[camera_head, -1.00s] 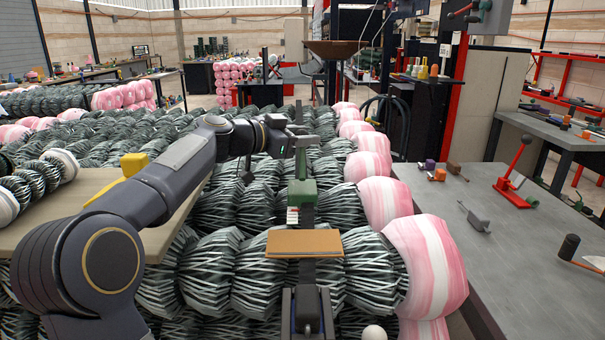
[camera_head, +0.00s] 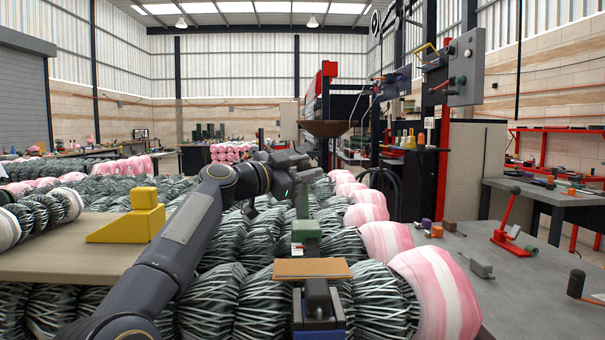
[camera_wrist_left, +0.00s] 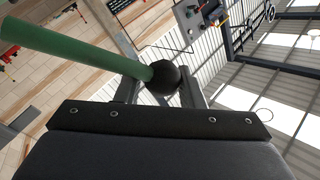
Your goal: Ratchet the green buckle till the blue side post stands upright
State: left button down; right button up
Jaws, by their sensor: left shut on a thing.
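My left gripper (camera_head: 294,172) is stretched forward, above and slightly left of a green block-like body (camera_head: 306,231), which looks like the buckle. In the left wrist view, the black ball knob (camera_wrist_left: 165,78) of a green lever (camera_wrist_left: 75,47) sits between the fingers, which are shut on it. The lever runs off to the upper left. A dark upright strip (camera_head: 302,202) stands behind the green body. I cannot make out the blue side post for certain.
Rolled bundles of striped mesh (camera_head: 212,305) fill the space around. A yellow block (camera_head: 130,220) is on the left board. A grey bench (camera_head: 530,275) with tools stands right.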

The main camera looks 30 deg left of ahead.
pick_arm(q)
jog(key=shift+w+f, duration=0.15)
jog(key=shift+f, duration=0.3)
jog(key=c, duration=1.1)
grip_release()
jog(key=shift+o, duration=0.7)
jog(key=shift+r, duration=0.25)
jog(key=shift+s+a, duration=0.1)
jog(key=shift+s, duration=0.1)
jog(key=shift+s+a+f, duration=0.1)
jog(key=shift+s+a, duration=0.05)
jog(key=shift+s, duration=0.15)
jog(key=b+v, duration=0.2)
jog(key=v, duration=0.4)
jog(key=shift+s, duration=0.45)
jog(key=shift+a, duration=0.15)
